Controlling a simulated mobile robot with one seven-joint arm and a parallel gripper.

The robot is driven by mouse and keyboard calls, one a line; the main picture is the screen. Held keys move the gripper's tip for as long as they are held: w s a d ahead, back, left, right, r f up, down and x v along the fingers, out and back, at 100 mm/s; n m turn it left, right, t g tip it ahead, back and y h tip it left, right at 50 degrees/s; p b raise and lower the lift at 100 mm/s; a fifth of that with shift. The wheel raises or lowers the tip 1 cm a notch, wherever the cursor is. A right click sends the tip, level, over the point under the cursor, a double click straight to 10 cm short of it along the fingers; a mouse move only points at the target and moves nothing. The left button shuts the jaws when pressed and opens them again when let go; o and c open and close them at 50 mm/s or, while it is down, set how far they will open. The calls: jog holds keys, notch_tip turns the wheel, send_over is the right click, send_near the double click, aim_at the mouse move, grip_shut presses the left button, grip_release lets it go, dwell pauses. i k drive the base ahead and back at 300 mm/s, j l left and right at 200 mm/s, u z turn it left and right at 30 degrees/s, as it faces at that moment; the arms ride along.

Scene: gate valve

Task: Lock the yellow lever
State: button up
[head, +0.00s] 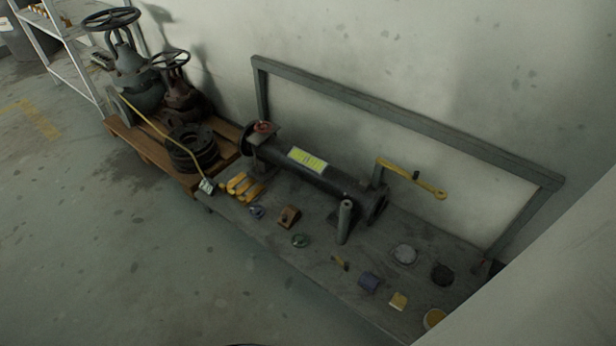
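The yellow lever (418,179) shows in the head view above the right end of a dark horizontal pipe (322,180). It is joined to a short upright stem (378,172) and points right, slightly down, with a rounded end. A yellow-green label (307,160) is on the pipe. A small red part (262,127) sits at the pipe's left end. I cannot tell whether any lock is on the lever. My gripper is not in view.
The pipe stands on a grey bench (300,267) with a raised back frame (400,125). Large valves (140,75) stand on a wooden pallet (150,147). Floor (110,270) is clear.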

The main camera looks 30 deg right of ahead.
aim_at(334, 257)
jog(key=k+z, duration=0.25)
jog(key=k, duration=0.15)
jog(key=k+l+z, duration=0.35)
jog(key=k+z, duration=0.15)
jog(key=k, duration=0.25)
jog(key=i+l, duration=0.1)
jog(key=i, duration=1.05)
